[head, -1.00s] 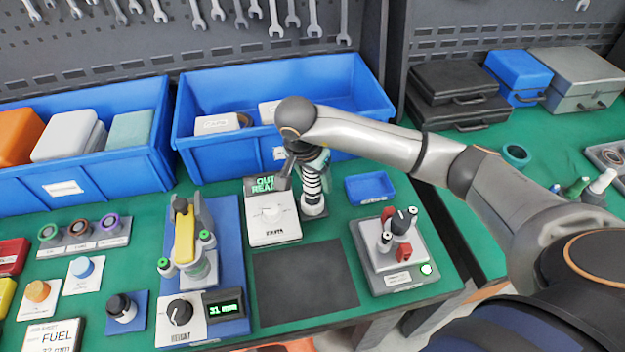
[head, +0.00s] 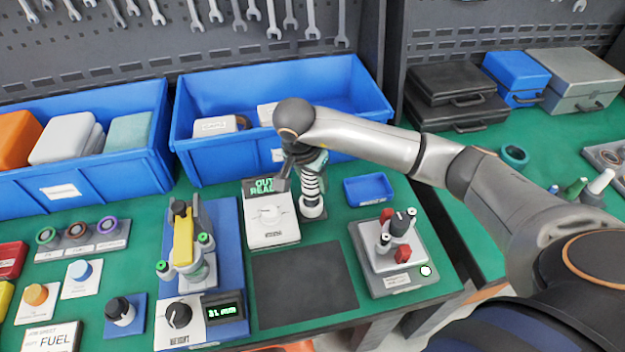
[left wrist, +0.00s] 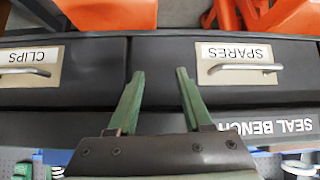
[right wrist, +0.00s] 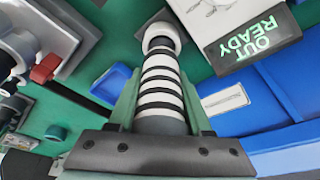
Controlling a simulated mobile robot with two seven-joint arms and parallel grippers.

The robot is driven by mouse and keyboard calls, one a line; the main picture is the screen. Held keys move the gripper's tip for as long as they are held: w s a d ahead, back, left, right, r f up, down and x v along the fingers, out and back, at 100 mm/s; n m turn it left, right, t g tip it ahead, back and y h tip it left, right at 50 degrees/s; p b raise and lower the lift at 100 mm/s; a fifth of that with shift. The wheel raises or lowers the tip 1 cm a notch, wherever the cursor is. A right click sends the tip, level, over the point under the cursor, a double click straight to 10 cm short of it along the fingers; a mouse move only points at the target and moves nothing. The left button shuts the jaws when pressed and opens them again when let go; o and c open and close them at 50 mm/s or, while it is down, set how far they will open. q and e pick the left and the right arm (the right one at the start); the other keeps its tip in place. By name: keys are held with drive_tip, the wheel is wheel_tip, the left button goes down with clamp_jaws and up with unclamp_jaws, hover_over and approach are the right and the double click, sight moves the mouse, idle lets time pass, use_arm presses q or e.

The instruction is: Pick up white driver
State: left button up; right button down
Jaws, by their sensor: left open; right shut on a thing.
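The white driver (head: 311,206) has a white body with black bands. It stands upright on the green bench, right of the OUT READY unit, its foot apparently on the bench top. My right gripper (head: 313,162) is shut around its upper part from above. In the right wrist view the driver (right wrist: 162,85) lies between the right fingers (right wrist: 160,103), with its grey end close to the palm and its white ringed foot away from it. My left gripper (left wrist: 160,74) is open and empty, before the bench drawers. It is not in the head view.
The OUT READY unit (head: 270,220) stands close left of the driver. A small blue tray (head: 369,189) and a grey fixture (head: 392,255) are to the right. A large blue bin (head: 215,165) is behind. A dark mat (head: 303,285) in front is bare.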

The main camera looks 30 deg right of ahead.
drive_tip(key=shift+w+r, duration=0.1)
drive_tip(key=shift+r, duration=0.6)
use_arm(q)
drive_tip(key=shift+r+p, duration=0.3)
use_arm(e)
drive_tip(key=s+a+r, duration=0.6)
drive_tip(key=s+r, duration=0.5)
drive_tip(key=s, duration=0.1)
drive_tip(key=shift+s+a+r, duration=0.15)
drive_tip(key=shift+s+r, duration=0.15)
drive_tip(key=shift+s, duration=0.05)
use_arm(q)
drive_tip(key=shift+a, duration=0.1)
